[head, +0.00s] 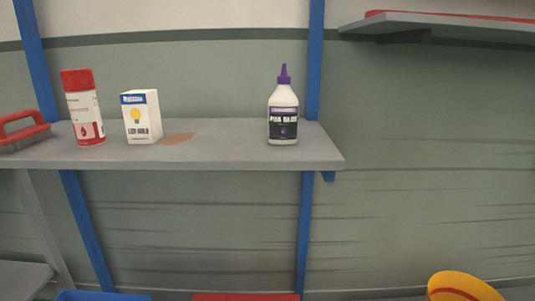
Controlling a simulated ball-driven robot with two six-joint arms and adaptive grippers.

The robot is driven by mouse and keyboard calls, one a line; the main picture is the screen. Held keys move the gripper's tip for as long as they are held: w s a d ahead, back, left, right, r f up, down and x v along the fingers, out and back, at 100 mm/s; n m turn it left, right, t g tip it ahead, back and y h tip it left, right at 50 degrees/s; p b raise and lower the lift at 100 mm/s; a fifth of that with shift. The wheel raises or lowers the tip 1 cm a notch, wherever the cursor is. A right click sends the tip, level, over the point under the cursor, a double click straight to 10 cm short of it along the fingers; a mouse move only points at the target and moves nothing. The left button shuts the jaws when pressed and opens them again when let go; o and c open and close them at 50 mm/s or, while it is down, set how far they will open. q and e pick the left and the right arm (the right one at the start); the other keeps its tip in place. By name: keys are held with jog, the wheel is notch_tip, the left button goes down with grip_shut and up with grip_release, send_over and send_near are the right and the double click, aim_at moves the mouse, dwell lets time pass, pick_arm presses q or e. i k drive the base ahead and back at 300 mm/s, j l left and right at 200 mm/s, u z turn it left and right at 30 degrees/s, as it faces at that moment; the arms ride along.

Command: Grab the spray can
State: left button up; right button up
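The spray can (84,108) stands upright on the grey shelf (225,157), toward its left side. It has a red cap, a white and red body and a red drop mark low on its front. A white box with a blue top band and a light bulb picture (142,117) stands just to its right, with a small gap. Neither of my grippers shows in the head view.
A red-handled brush (22,132) lies left of the can. A white glue bottle with a purple cap (283,110) stands at the right. A brown stain (178,138) marks the shelf. Blue posts (315,60) rise behind it. A yellow object (462,287) is at lower right.

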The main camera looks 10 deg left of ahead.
aim_at(79, 85)
jog(key=j+u, duration=0.1)
jog(key=u, duration=1.3)
